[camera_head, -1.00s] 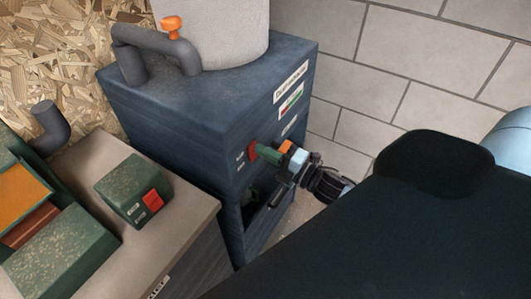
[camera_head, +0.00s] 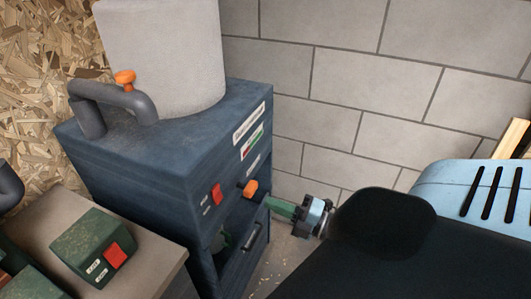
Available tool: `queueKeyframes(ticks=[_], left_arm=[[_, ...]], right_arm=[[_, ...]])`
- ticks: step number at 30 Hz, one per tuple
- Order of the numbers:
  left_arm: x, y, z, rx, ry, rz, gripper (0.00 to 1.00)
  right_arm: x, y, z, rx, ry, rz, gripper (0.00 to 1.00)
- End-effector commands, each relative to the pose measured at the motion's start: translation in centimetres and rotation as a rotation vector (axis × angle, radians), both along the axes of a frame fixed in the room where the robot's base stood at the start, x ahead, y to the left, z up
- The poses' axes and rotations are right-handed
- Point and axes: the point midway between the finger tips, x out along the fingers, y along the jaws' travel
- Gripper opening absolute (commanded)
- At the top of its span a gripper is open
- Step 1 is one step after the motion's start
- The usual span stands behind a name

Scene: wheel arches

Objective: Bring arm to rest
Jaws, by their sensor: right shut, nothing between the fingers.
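My right gripper (camera_head: 270,202) shows with its green fingers together and nothing between them. It is just to the right of the orange knob (camera_head: 249,188) on the front of the dark blue cabinet (camera_head: 150,185). I cannot tell whether the fingertips touch the cabinet, but a small gap seems to show between them and the knob. The dark arm behind the gripper fills the lower right of the picture. My left gripper is not in view.
A red switch (camera_head: 216,194) is left of the knob. An open shelf with a handle (camera_head: 255,246) lies below. A grey drum (camera_head: 165,60) and a pipe with an orange valve (camera_head: 125,78) top the cabinet. A green box (camera_head: 92,247) sits on a bench at lower left.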

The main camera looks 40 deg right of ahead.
Motion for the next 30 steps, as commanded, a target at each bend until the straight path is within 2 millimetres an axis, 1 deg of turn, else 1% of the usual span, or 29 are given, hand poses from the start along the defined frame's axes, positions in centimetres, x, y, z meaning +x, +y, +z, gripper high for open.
queueKeyframes(ticks=[19,22,23,26,29,30], left_arm=[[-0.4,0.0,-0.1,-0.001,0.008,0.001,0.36],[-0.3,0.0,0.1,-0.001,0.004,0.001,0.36],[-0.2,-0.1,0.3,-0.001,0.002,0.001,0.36],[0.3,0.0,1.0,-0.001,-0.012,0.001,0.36],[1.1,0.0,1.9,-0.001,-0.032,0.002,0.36],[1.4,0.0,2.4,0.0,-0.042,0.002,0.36]], right_arm=[[-0.2,-0.1,0.0,0.0,0.0,-0.001,0.0],[-0.5,0.0,-0.5,0.031,0.028,-0.014,0.0],[-0.7,0.1,-1.0,0.058,0.053,-0.024,0.0],[-2.4,0.9,-4.0,0.22,0.198,-0.093,0.0],[-5.4,2.5,-8.4,0.46,0.41,-0.202,0.0],[-6.9,3.4,-10.2,0.565,0.501,-0.25,0.0]])
